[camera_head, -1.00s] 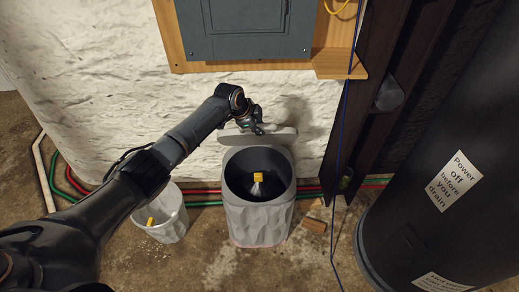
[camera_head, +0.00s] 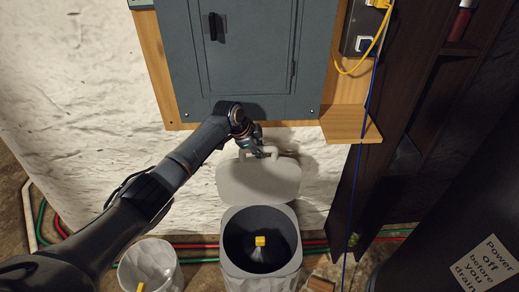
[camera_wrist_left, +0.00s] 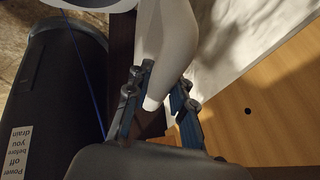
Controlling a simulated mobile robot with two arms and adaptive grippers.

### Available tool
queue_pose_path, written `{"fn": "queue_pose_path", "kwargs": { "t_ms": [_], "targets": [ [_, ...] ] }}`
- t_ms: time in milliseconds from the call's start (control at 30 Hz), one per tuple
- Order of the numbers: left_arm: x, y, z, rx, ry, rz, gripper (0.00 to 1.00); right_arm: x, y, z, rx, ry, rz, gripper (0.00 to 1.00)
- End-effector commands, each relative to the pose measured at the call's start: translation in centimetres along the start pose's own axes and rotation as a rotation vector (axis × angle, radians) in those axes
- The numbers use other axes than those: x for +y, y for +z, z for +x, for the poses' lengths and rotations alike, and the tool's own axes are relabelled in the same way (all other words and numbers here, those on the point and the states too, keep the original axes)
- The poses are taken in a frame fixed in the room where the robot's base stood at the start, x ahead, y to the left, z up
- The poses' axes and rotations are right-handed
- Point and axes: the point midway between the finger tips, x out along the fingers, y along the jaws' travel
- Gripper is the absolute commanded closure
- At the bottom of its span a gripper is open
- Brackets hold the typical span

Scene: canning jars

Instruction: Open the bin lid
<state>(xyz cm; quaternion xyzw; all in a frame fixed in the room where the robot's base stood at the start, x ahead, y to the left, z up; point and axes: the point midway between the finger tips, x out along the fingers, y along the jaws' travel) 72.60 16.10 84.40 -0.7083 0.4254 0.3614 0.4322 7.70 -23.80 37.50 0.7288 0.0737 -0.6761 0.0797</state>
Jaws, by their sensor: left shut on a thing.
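The bin (camera_head: 262,272) is grey and stands on the floor by the wall, its mouth uncovered, with a yellow-topped thing (camera_head: 260,241) inside. Its lid (camera_head: 258,184) is tilted up behind the mouth, its face toward the head camera. A handle (camera_head: 258,151) shows along the lid's top edge. My left gripper (camera_head: 257,150) is shut on this handle, just below the grey panel. My right gripper is in neither view.
A smaller pale bin (camera_head: 150,266) stands left of the grey bin. The grey wall panel (camera_head: 250,60) and a small wooden shelf (camera_head: 350,124) are close to my left gripper. A dark tank (camera_head: 450,250) stands at the right. Red and green pipes run along the wall's foot.

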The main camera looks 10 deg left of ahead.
Motion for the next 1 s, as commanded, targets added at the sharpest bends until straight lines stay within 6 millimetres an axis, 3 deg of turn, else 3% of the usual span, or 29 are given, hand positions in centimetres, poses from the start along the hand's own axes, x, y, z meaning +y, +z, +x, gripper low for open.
{"fn": "queue_pose_path", "kwargs": {
  "t_ms": [267,300,400,767,1000],
  "targets": [
    [-0.3,0.1,-0.2,-0.001,-0.006,-0.002,1.0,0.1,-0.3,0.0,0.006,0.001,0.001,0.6],
    [-0.3,0.1,-0.2,-0.001,-0.006,-0.002,0.7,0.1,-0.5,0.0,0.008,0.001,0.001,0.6],
    [-0.3,0.1,-0.2,-0.001,-0.006,-0.002,0.54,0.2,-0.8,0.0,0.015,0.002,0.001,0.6],
    [-0.2,0.0,-0.4,0.0,-0.004,-0.001,0.54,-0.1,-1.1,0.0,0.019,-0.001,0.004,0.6],
    [-0.2,0.1,-3.3,0.0,-0.007,0.002,0.54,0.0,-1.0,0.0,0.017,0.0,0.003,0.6]
  ]
}}
